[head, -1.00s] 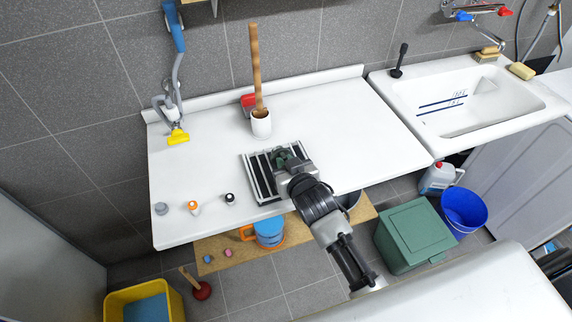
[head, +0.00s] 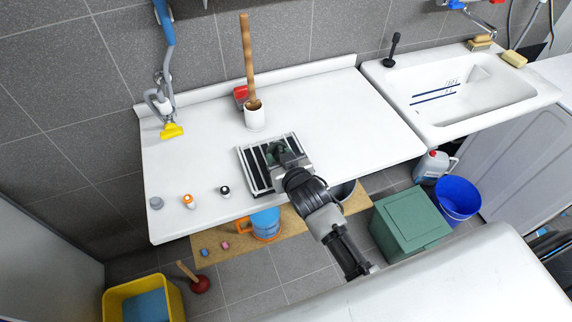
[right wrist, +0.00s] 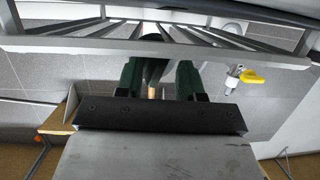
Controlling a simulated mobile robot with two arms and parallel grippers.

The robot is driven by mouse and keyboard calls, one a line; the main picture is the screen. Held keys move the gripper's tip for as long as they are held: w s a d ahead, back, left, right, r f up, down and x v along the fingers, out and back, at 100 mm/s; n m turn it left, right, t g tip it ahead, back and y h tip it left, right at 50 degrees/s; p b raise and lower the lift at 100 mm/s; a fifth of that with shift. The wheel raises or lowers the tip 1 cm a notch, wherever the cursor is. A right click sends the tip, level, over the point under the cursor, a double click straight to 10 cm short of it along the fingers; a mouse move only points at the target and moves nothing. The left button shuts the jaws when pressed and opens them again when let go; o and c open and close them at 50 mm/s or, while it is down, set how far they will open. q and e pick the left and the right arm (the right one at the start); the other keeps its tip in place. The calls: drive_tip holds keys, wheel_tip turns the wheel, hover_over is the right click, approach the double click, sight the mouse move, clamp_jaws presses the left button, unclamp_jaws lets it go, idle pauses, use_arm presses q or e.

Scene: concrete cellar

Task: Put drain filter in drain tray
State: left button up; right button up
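The drain tray (head: 248,168) is a dark, slatted tray with a light metal frame, on the white counter near its front edge. My right gripper (head: 279,149) has green fingers and is over the tray's right part. In the right wrist view the tray (right wrist: 225,53) spans the top, close beyond the fingers (right wrist: 157,68). The fingers stand apart there. A small dark shape (right wrist: 152,37) shows at the fingertips; I cannot tell whether it is the drain filter or whether it is gripped. I cannot clearly identify the drain filter elsewhere. My left gripper is not in view.
A white cup (head: 255,119) with a wooden-handled tool stands behind the tray. A grey round piece (head: 156,203), an orange-capped bottle (head: 188,201) and a black-capped bottle (head: 225,192) are at the front left. The sink (head: 490,108) is right. The counter's right half is clear.

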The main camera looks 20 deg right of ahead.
drive_tip(key=b+v, duration=0.1)
drive_tip(key=v, duration=1.1)
drive_tip(key=shift+b, duration=0.3)
